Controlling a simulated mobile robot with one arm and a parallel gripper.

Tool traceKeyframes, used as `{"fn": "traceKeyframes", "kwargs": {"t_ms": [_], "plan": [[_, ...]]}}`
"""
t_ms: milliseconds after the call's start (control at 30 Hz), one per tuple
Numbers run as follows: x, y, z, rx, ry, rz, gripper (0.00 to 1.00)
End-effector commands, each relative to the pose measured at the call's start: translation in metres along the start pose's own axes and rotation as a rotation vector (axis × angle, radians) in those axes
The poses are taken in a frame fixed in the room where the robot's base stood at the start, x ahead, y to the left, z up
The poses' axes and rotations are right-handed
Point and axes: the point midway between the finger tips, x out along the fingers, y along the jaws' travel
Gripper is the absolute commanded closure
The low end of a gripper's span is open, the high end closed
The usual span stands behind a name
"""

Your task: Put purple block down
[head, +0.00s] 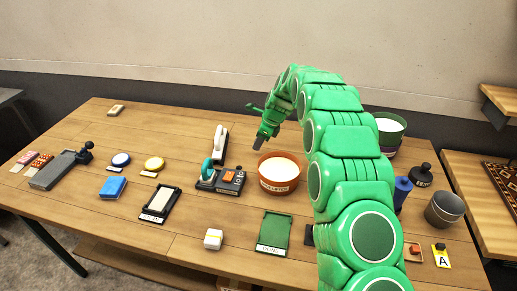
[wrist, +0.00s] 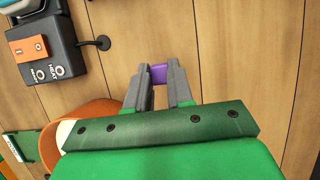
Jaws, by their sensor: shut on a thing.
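The purple block (wrist: 158,76) shows between the two grey fingertips in the wrist view, with wooden tabletop behind it. My gripper (wrist: 157,69) is shut on it. In the head view my gripper (head: 261,139) hangs over the middle of the table, behind and left of the orange bowl. I cannot make out the block in the head view. Whether the block touches the table I cannot tell.
The orange bowl (head: 279,188) with white contents and a black device (head: 232,183) with an orange button stand close by. A green tray (head: 273,231), a black-framed tray (head: 172,198) and a blue sponge (head: 113,187) lie nearer.

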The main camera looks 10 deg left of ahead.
Motion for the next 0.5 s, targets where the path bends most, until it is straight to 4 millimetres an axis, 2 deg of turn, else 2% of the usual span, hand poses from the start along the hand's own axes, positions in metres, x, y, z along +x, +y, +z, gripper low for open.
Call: {"fn": "traceKeyframes", "kwargs": {"t_ms": [167, 333, 500], "plan": [[0.008, -0.004, -0.001, 0.001, 0.001, 0.002, 1.00], [0.028, -0.004, -0.010, 0.001, 0.000, 0.001, 1.00], [0.033, -0.005, -0.011, 0.000, 0.000, -0.002, 1.00]]}}
